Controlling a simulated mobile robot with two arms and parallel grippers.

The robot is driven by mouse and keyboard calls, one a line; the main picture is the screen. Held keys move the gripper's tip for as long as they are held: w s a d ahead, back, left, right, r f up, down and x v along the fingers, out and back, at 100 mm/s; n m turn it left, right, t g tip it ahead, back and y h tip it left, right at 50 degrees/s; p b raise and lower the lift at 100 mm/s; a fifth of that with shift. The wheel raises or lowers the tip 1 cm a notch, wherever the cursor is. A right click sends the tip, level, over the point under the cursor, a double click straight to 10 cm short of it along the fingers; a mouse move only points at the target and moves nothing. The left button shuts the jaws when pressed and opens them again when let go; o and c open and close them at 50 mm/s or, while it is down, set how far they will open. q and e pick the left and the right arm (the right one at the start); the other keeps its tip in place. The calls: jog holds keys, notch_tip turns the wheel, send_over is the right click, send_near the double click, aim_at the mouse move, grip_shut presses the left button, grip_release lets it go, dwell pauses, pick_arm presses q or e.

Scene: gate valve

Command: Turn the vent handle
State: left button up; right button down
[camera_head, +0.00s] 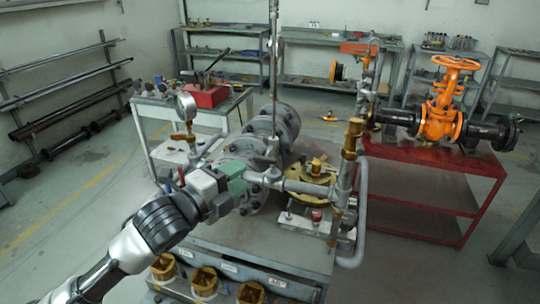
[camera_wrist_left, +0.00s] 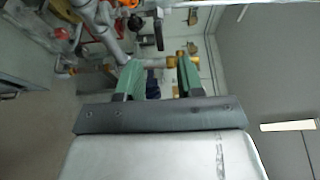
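My left gripper (camera_head: 234,188) comes in from the lower left and is in front of the grey flanged valve assembly (camera_head: 280,125). In the left wrist view the green fingers of this gripper (camera_wrist_left: 159,78) stand apart, with a clear gap and nothing held. A grey pipe and a brass fitting (camera_wrist_left: 180,60) show beyond the fingertips. I cannot tell for certain which part is the vent handle; the gripper may hide it. A brass fitting (camera_head: 182,137) sits below a pressure gauge (camera_head: 187,104), and a tall brass valve (camera_head: 351,140) stands on the pipe at right. My right gripper is not in view.
A red table (camera_head: 430,156) with an orange gate valve (camera_head: 440,118) stands at right. The floor at left (camera_head: 60,230) is clear.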

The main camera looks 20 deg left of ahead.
aim_at(263, 161)
pick_arm(q)
jog(key=p+x, duration=0.2)
jog(key=x, duration=0.7)
jog(key=shift+w+d+p, duration=0.2)
jog(key=shift+w+p, duration=0.05)
jog(key=shift+p, duration=0.05)
jog(key=shift+w+d, duration=0.2)
jog(key=shift+w, duration=0.25)
jog(key=shift+f, duration=0.1)
grip_shut()
